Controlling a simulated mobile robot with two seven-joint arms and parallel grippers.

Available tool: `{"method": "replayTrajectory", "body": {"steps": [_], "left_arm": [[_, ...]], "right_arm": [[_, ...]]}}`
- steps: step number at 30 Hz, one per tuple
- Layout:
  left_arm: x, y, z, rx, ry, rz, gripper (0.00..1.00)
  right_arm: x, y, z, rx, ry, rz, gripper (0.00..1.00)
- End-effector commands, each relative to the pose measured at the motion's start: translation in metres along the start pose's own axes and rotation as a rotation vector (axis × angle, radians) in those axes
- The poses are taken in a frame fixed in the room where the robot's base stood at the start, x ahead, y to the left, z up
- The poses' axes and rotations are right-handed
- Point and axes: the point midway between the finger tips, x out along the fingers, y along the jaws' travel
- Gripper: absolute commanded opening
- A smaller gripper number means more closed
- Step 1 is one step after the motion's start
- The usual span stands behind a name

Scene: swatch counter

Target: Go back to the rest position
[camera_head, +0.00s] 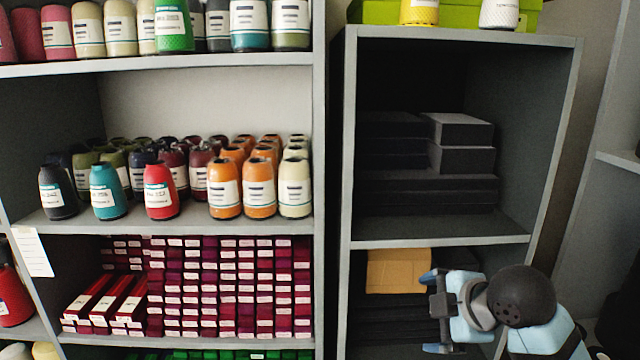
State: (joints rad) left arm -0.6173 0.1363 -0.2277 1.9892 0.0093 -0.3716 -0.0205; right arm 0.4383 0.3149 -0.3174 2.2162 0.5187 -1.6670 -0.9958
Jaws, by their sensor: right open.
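My right gripper (431,312) is at the lower right of the head view, its arm coming in from the bottom right corner. Its two fingers are apart, one above the other, with nothing seen between them. It is in front of the lower compartment of the grey right-hand cabinet (341,180). A tan box (398,270) shows behind and to the left of the upper finger, partly hidden. Whether the gripper touches anything there I cannot tell. My left gripper is not in view.
The left shelf unit (319,150) holds many labelled thread cones, such as a red one (159,192), above red and purple labelled boxes (232,290). Dark grey boxes (461,130) lie in the cabinet's upper compartment. A green box (376,12) is on top.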

Motion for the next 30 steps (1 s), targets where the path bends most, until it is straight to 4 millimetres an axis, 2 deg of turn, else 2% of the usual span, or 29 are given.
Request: {"method": "replayTrajectory", "body": {"steps": [1,7,11,15,21,27,28,30], "left_arm": [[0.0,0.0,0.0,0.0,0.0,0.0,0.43],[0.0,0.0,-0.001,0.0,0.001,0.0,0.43],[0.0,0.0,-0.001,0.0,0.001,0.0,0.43],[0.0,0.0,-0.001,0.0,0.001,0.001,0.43],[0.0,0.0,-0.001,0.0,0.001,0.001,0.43],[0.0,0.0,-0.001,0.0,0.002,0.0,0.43],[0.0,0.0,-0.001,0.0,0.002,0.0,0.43],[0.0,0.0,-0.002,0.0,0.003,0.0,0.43]], "right_arm": [[0.009,-0.029,0.007,0.096,-0.011,-0.027,1.0],[0.025,-0.125,0.035,0.483,-0.102,-0.089,1.0],[0.023,-0.189,0.052,0.73,-0.188,-0.116,1.0],[0.012,-0.251,0.067,0.966,-0.299,-0.128,1.0],[-0.01,-0.313,0.082,1.202,-0.436,-0.12,1.0],[-0.035,-0.362,0.092,1.377,-0.564,-0.097,1.0],[-0.036,-0.367,0.094,1.395,-0.575,-0.091,1.0],[-0.013,-0.364,0.095,1.378,-0.509,-0.057,1.0]]}}
